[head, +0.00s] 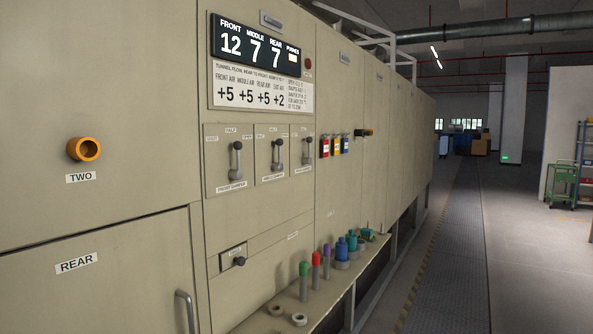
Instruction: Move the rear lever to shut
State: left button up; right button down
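Three dark levers with round knobs stand in a row of panels on the beige furnace wall. The rightmost, which I take to be the rear lever (307,151), points upward, roughly upright; its small label is hard to read, so I cannot tell its exact setting. The middle lever (277,156) leans slightly right. The front lever (236,161) is near upright. Small position labels sit above the levers. A display (255,45) above reads front 12, middle 7, rear 7. Neither of my grippers is in view.
A ledge (325,290) below the levers juts out and holds several coloured pegs and rings. Red, yellow and blue tags (335,146) hang right of the levers. An orange port (84,149) protrudes at left. The aisle floor (465,270) at right is clear.

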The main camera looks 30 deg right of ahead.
aim_at(308, 159)
jog(key=z, duration=1.2)
jog(key=i+l, duration=0.2)
jog(key=l, duration=0.15)
jog(key=i+l, duration=0.25)
jog(key=l+z, duration=0.05)
jog(key=l, duration=0.05)
